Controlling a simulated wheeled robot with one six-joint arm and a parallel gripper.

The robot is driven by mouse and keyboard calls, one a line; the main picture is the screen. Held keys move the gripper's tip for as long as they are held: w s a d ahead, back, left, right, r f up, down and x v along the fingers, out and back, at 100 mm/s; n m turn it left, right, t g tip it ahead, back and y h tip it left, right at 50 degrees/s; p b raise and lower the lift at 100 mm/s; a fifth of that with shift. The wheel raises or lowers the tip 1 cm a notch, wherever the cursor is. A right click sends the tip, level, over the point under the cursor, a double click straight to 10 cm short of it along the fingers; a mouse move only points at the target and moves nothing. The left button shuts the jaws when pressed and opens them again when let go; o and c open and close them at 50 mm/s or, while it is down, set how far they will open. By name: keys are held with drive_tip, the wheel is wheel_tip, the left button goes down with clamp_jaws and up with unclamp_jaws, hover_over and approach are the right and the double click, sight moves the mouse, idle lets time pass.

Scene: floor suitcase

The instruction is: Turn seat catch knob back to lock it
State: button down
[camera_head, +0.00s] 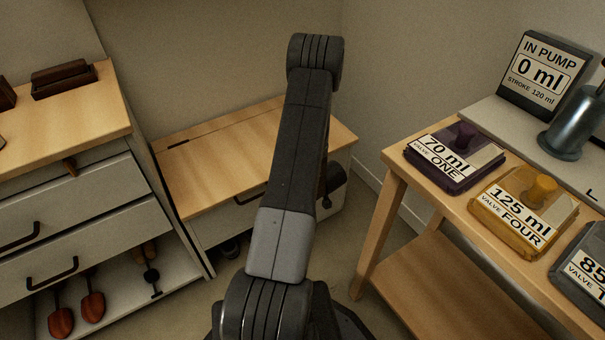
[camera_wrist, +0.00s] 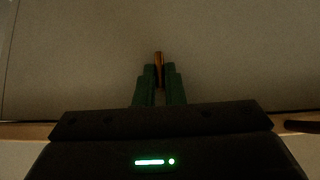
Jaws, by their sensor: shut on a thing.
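In the wrist view my gripper (camera_wrist: 158,72) has its two green fingers closed on a narrow, orange-brown upright piece, which looks like the seat catch knob (camera_wrist: 158,56). Its tip shows just past the fingertips, against a plain grey-beige surface. How far the knob is turned cannot be told. In the head view the wooden bench seat (camera_head: 225,165) lies flat against the back wall.
A drawer cabinet (camera_head: 70,215) stands at the left, with shoe trees on its bottom shelf. At the right a wooden table (camera_head: 392,160) carries a purple valve box (camera_head: 455,175), a yellow valve box (camera_head: 500,220) and a pump display (camera_head: 545,75). A narrow floor strip lies between.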

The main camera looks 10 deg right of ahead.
idle(0.4)
drive_tip(key=c, duration=1.5)
unclamp_jaws()
drive_tip(key=p+v, duration=0.4)
drive_tip(key=v, duration=0.9)
drive_tip(key=shift+s+d+r, duration=0.15)
drive_tip(key=shift+d+r, duration=0.05)
drive_tip(key=shift+r, duration=0.1)
